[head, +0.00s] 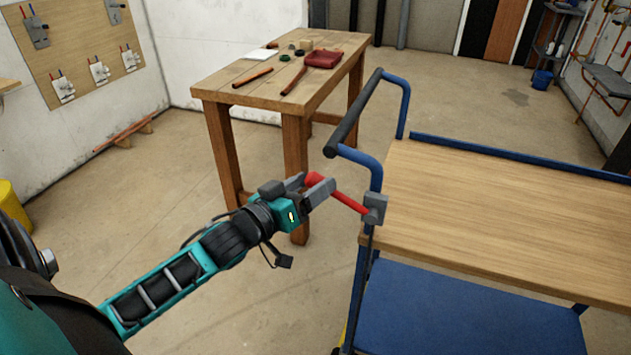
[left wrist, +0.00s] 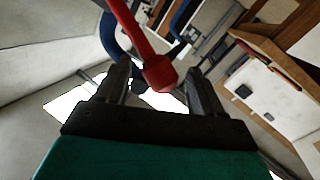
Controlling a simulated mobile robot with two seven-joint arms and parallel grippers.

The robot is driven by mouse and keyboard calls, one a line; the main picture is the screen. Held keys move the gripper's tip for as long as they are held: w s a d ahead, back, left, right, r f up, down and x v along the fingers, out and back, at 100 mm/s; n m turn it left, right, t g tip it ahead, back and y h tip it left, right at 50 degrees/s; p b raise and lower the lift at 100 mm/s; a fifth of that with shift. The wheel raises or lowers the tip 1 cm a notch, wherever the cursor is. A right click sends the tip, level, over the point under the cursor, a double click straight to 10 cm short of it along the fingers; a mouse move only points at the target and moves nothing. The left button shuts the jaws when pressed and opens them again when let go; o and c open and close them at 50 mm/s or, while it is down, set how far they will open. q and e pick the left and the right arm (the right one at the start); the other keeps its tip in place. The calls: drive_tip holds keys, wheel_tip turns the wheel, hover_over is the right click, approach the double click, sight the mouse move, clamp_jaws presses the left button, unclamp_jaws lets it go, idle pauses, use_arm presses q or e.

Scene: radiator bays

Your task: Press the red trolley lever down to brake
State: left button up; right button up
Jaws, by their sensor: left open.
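The red trolley lever (head: 348,202) sticks out to the left from a grey bracket (head: 375,208) on the trolley's blue frame, and slopes up toward its knob end. My left gripper (head: 318,187) is at the knob end of the lever. In the left wrist view the red lever (left wrist: 143,45) comes down from the top, and its knob lies between the two open fingers of my left gripper (left wrist: 155,90). I cannot tell whether a finger touches the knob. My right gripper is not in view.
The trolley has a wooden top (head: 500,215), a blue lower deck (head: 460,310) and a push handle with a dark grip (head: 355,112) close above the lever. A wooden workbench (head: 285,80) with tools stands behind. Floor at the left is mostly clear.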

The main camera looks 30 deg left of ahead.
use_arm(q)
drive_tip(key=shift+w+d, duration=0.1)
drive_tip(key=shift+w, duration=0.75)
drive_tip(key=shift+f, duration=0.15)
clamp_jaws()
